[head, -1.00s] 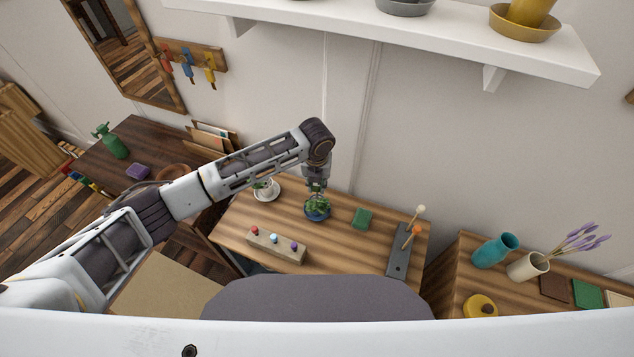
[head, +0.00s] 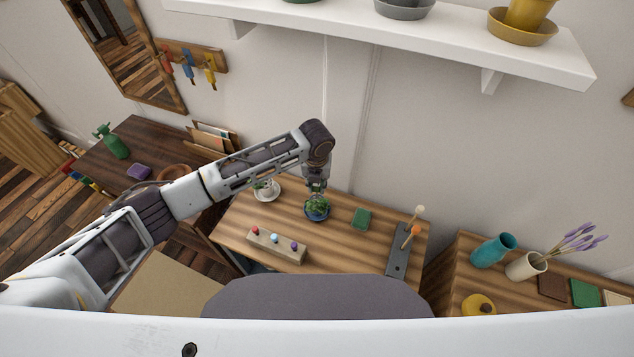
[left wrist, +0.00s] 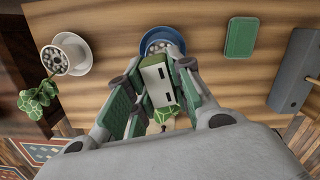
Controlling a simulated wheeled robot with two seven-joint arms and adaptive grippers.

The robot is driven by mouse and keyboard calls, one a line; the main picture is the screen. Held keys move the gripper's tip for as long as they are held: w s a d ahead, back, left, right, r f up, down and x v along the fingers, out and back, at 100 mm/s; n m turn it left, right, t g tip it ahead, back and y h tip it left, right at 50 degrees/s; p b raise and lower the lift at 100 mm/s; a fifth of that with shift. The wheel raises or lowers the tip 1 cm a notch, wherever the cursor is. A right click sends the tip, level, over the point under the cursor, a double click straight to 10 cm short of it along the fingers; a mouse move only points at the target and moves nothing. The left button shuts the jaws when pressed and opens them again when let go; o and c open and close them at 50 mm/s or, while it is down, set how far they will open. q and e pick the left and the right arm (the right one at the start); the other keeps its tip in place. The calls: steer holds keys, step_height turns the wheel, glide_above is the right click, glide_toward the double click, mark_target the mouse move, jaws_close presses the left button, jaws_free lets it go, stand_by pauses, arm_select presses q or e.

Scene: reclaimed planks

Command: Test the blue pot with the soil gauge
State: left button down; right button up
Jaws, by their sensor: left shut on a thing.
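The blue pot (head: 317,214) with a green leafy plant stands on the striped wooden table, and its blue rim (left wrist: 162,34) shows in the left wrist view with pebbly filling. My left gripper (head: 316,188) points down right above the pot, among the leaves. It is shut on a small pale, boxy thing with dark slots, which looks like the soil gauge (left wrist: 154,83). The gauge's lower end is hidden, so I cannot tell whether it touches the soil. My right gripper is not in view.
A white pot (left wrist: 62,53) with a plant stands left of the blue pot. A green pad (head: 361,218), a grey holder (head: 396,264) with two upright sticks and a block (head: 277,246) with coloured knobs share the table. A shelf (head: 420,35) overhangs the back.

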mark_target(317, 199)
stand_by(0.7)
arm_select(q)
steer(key=shift+p, duration=0.4)
stand_by(0.6)
steer(key=shift+f+b, duration=0.35)
steer(key=shift+f, duration=0.5)
steer(key=shift+f+b, duration=0.3)
steer(key=shift+f, duration=0.5)
stand_by(0.6)
steer(key=shift+f+b, duration=0.55)
steer(key=shift+f, duration=0.7)
stand_by(0.4)
steer(key=c, duration=1.2)
jaws_free()
